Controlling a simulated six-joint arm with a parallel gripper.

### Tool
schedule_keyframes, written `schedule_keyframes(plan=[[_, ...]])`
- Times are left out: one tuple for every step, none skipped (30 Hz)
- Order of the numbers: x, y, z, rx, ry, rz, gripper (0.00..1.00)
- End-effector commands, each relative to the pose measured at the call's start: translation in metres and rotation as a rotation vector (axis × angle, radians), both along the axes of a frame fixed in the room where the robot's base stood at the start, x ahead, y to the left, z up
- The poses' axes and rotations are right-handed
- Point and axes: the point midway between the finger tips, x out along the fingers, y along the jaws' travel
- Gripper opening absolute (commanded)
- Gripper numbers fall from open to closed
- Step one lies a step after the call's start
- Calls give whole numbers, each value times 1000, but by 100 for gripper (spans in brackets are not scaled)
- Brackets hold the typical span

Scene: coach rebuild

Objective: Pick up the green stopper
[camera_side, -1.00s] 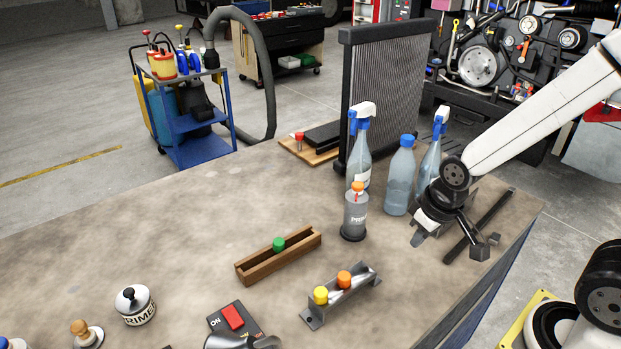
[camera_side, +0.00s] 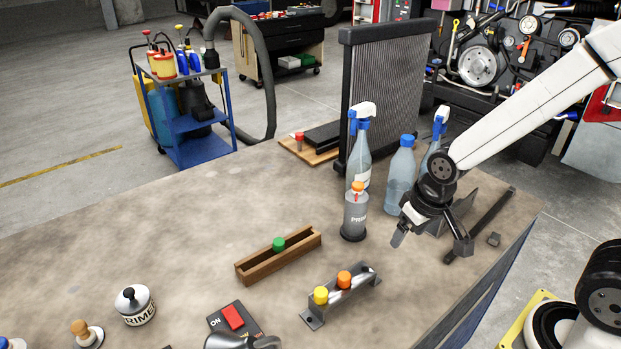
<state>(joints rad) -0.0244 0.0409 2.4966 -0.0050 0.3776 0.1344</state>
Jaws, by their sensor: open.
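The green stopper (camera_side: 279,244) sits in the wooden trough (camera_side: 262,270), near its middle, with its round top showing above the rim. Its lower part is hidden by the trough wall.
A metal rack (camera_side: 345,295) with yellow (camera_side: 321,295) and orange (camera_side: 344,280) stoppers stands right of the trough. The bench (camera_side: 150,230) left of the trough is clear.

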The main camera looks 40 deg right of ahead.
Motion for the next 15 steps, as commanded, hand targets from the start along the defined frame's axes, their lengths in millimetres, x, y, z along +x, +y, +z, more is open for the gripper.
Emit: schedule_keyframes(plan=[[7, 3, 1, 9, 2, -32, 79], [11, 5, 1, 16, 5, -57, 79], [18, 8, 2, 25, 6, -92, 79], [23, 11, 3, 32, 8, -121, 79], [28, 13, 4, 39, 11, -152, 79], [35, 17, 5, 50, 13, -193, 79], [40, 20, 5, 58, 15, -226, 79], [45, 23, 6, 64, 19, -258, 79], [52, 27, 6, 75, 22, -302, 79], [58, 30, 7, 82, 22, -333, 79], [62, 33, 7, 89, 25, -365, 79], [69, 38, 8, 98, 28, -408, 79], [74, 41, 9, 105, 29, -442, 79], [79, 45, 9, 111, 32, -474, 79], [85, 49, 9, 121, 35, -518, 79]])
